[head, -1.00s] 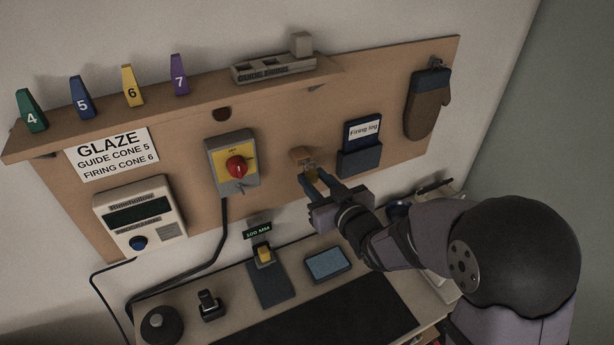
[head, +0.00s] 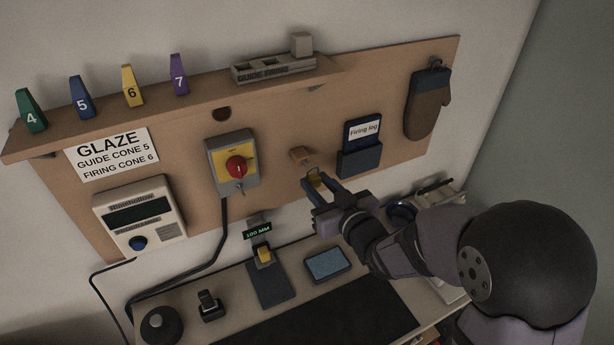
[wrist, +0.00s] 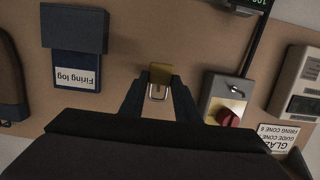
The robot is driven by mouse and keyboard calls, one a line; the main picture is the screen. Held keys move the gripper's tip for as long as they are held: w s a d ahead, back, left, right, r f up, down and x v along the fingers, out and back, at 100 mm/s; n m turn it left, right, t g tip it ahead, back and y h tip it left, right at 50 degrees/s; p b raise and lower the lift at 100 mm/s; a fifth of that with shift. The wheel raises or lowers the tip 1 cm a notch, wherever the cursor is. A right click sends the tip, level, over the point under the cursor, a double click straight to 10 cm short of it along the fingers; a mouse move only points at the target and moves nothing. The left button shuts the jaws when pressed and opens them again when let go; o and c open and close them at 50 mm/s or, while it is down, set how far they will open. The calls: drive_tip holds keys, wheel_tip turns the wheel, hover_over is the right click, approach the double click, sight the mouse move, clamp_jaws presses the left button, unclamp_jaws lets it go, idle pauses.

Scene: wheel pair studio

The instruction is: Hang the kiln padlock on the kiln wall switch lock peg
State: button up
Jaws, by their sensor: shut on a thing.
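My gripper (head: 321,186) is shut on the kiln padlock (head: 311,184), which has a yellow-brown body and a metal shackle. In the wrist view the padlock (wrist: 160,73) sits between the two fingertips (wrist: 158,88), with its shackle toward the camera's lower side, which is up in the room. The kiln wall switch (head: 232,165) is a grey box with a yellow plate and red knob, left of my gripper. A small metal lock peg (head: 240,188) is below the knob; it also shows in the wrist view (wrist: 235,90). Nothing hangs on it.
A wooden peg (head: 301,154) juts from the board just above the shackle. The firing log holder (head: 360,158) is close on the right, and a mitt (head: 429,100) hangs farther right. A controller (head: 140,215) is left of the switch. Bare board lies between switch and padlock.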

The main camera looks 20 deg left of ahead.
drive_tip(key=shift+s+d, duration=0.1)
drive_tip(key=shift+v, duration=0.9)
drive_tip(key=shift+f, duration=0.15)
drive_tip(key=o, duration=0.4)
drive_tip(key=c, duration=0.3)
